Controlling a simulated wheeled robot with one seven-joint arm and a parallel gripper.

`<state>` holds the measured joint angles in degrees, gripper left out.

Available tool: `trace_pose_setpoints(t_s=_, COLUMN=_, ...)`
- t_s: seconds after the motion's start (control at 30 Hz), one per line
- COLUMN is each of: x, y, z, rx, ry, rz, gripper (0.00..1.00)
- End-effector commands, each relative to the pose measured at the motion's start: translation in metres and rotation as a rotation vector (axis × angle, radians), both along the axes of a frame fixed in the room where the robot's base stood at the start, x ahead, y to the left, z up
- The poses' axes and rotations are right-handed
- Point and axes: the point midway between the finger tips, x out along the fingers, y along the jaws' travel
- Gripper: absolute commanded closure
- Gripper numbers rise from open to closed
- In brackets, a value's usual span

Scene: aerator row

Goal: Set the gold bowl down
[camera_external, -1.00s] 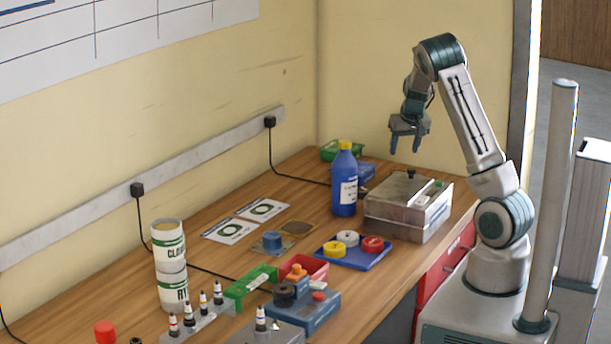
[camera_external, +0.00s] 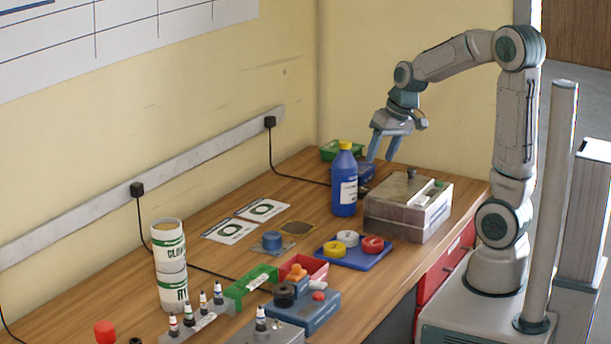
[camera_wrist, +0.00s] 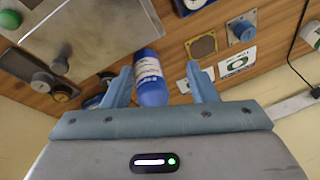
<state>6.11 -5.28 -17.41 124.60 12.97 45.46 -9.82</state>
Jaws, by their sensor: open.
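No gold bowl can be made out in either view. My gripper (camera_external: 381,157) is open and hangs over the far end of the bench, beside and behind the blue bottle (camera_external: 344,182). In the wrist view the two fingers of my gripper (camera_wrist: 158,72) are spread apart with nothing held between them. The blue bottle (camera_wrist: 149,78) with its white label shows beyond the fingers. I cannot tell how far the fingers are from it.
A metal box (camera_external: 407,208) stands right of the bottle. A green tray (camera_external: 338,151) lies behind it. A blue tray (camera_external: 352,256) with yellow, white and red rings, a brown square plate (camera_external: 298,228) and printed cards (camera_external: 230,231) lie nearer. Bare wood shows between them.

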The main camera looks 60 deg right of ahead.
Motion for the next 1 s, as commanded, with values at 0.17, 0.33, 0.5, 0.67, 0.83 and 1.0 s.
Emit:
trace_pose_setpoints(t_s=0.17, x=-0.056, y=0.073, z=0.01, rx=-0.04, ry=0.011, rz=0.179, gripper=0.47)
trace_pose_setpoints(t_s=0.33, x=-0.105, y=0.109, z=0.007, rx=-0.115, ry=0.025, rz=0.299, gripper=0.47)
trace_pose_setpoints(t_s=0.5, x=-0.131, y=0.122, z=0.002, rx=-0.167, ry=0.033, rz=0.353, gripper=0.47)
trace_pose_setpoints(t_s=0.67, x=-0.136, y=0.124, z=0.0, rx=-0.18, ry=0.034, rz=0.365, gripper=0.47)
trace_pose_setpoints(t_s=0.83, x=-0.135, y=0.124, z=0.0, rx=-0.179, ry=0.035, rz=0.363, gripper=0.47)
trace_pose_setpoints(t_s=1.0, x=-0.135, y=0.124, z=0.001, rx=-0.178, ry=0.035, rz=0.363, gripper=0.47)
